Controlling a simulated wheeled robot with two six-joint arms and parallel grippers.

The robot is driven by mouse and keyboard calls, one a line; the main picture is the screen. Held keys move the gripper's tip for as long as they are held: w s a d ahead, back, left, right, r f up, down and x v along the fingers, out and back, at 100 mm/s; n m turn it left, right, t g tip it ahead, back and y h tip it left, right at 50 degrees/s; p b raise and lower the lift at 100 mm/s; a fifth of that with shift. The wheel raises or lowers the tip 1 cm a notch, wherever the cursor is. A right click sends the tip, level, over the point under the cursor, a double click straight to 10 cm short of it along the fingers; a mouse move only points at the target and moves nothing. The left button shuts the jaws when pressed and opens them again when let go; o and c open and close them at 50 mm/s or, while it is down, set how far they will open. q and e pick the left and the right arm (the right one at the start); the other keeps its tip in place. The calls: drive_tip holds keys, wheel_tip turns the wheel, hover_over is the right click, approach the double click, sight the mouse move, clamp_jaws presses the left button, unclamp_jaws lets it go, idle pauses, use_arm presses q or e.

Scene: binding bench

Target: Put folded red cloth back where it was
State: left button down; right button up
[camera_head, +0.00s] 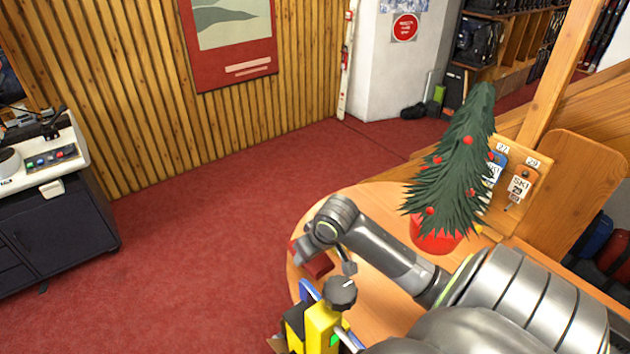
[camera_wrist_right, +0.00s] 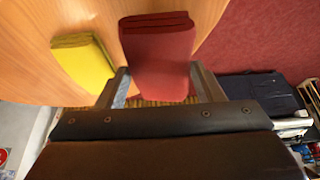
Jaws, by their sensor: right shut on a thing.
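The folded red cloth (camera_head: 318,266) is at the left edge of the round wooden table (camera_head: 377,200) in the head view. My right gripper (camera_head: 312,255) is over it, partly hiding it. In the right wrist view the red cloth (camera_wrist_right: 157,50) sits between the two fingers of my right gripper (camera_wrist_right: 160,88), which is shut on it. I cannot tell whether the cloth touches the tabletop. My left gripper is in neither view.
A folded yellow cloth (camera_wrist_right: 83,58) lies on the table beside the red one in the wrist view. A small decorated tree in a red pot (camera_head: 435,237) stands on the table. A yellow and black device (camera_head: 322,325) is at the near edge. Red carpet surrounds the table's left side.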

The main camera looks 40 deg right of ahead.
sight(313, 261)
wheel_tip(313, 261, down, 3)
drive_tip(key=shift+w+r, duration=0.1)
drive_tip(key=shift+f, duration=0.45)
drive_tip(key=o, duration=0.9)
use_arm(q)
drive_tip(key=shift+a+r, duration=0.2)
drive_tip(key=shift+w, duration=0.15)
use_arm(e)
drive_tip(key=shift+r, duration=0.2)
use_arm(q)
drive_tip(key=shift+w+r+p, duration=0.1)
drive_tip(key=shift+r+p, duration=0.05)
drive_tip(key=shift+p, duration=0.15)
use_arm(e)
drive_tip(key=v, duration=1.1)
drive_tip(key=shift+s+a+r, duration=0.1)
drive_tip(key=shift+s+r, duration=0.1)
drive_tip(key=shift+r, duration=0.15)
drive_tip(key=shift+f, duration=0.1)
